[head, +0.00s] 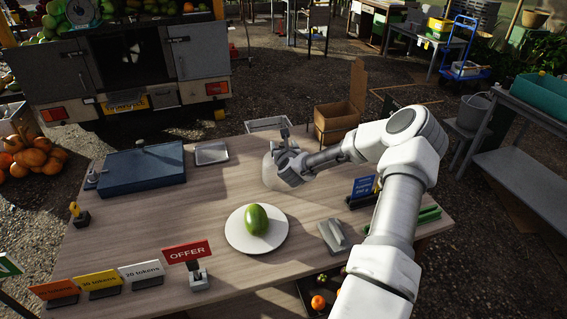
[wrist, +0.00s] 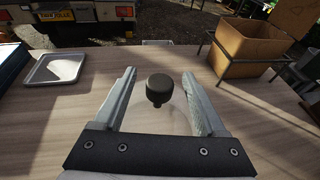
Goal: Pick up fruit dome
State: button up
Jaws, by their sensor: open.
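The fruit dome (head: 269,176) is a clear cover standing on the wooden table near its back edge, partly hidden by my arm. In the wrist view its dark round knob (wrist: 158,88) sits between my fingers, and the clear body (wrist: 160,118) shows faintly below it. My gripper (head: 283,150) is over the dome. Its two fingers (wrist: 160,90) are open, one on each side of the knob, with a gap on both sides. I cannot tell how far above the dome they are.
A green fruit (head: 257,220) lies on a white plate (head: 238,238) at the table's front. A blue case (head: 143,165) and a grey tray (head: 211,153) are at the back left. A cardboard box (head: 336,117) stands behind the table. Price signs (head: 100,281) line the front left.

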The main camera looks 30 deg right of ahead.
grip_shut()
dwell(0.4)
